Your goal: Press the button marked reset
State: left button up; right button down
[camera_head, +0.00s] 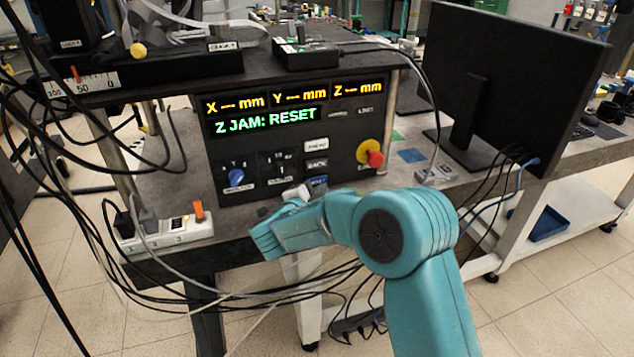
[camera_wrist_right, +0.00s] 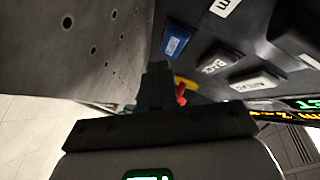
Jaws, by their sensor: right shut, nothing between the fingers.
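The control panel (camera_head: 262,152) stands under the bench top, and its display (camera_head: 265,120) reads "Z JAM: RESET" in green. The blue reset button (camera_head: 317,182) is low on the panel, below the white BACK button (camera_head: 316,163). In the right wrist view the blue button (camera_wrist_right: 176,41) shows just beyond my fingertips; its lettering is too small to read surely. My right gripper (camera_head: 297,193) is shut and empty, just left of the blue button in the head view. Its dark fingers (camera_wrist_right: 157,75) appear close to the button; I cannot tell whether they touch. My left gripper is out of view.
A red knob on a yellow base (camera_head: 372,155) is right of the buttons. A blue rotary knob (camera_head: 236,177) is on the panel's left. A power strip (camera_head: 165,232) with cables lies at the left, and a monitor (camera_head: 510,75) stands at the right.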

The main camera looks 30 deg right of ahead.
jog(key=shift+w, duration=0.1)
jog(key=shift+w+d, duration=0.1)
jog(key=shift+w, duration=0.2)
jog(key=shift+w+d, duration=0.1)
jog(key=shift+w, duration=0.3)
dwell(0.5)
jog(key=shift+s, duration=0.1)
jog(key=shift+s+a, duration=0.2)
jog(key=shift+s, duration=0.5)
jog(key=shift+s+a+f, duration=0.1)
jog(key=shift+s+a, duration=0.05)
jog(key=shift+s, duration=0.35)
jog(key=shift+s+a+b, duration=0.25)
jog(key=shift+s+b, duration=0.15)
jog(key=shift+s, duration=0.6)
jog(key=shift+s+a+b, duration=0.2)
jog(key=shift+s+b, duration=0.15)
jog(key=shift+s, duration=0.6)
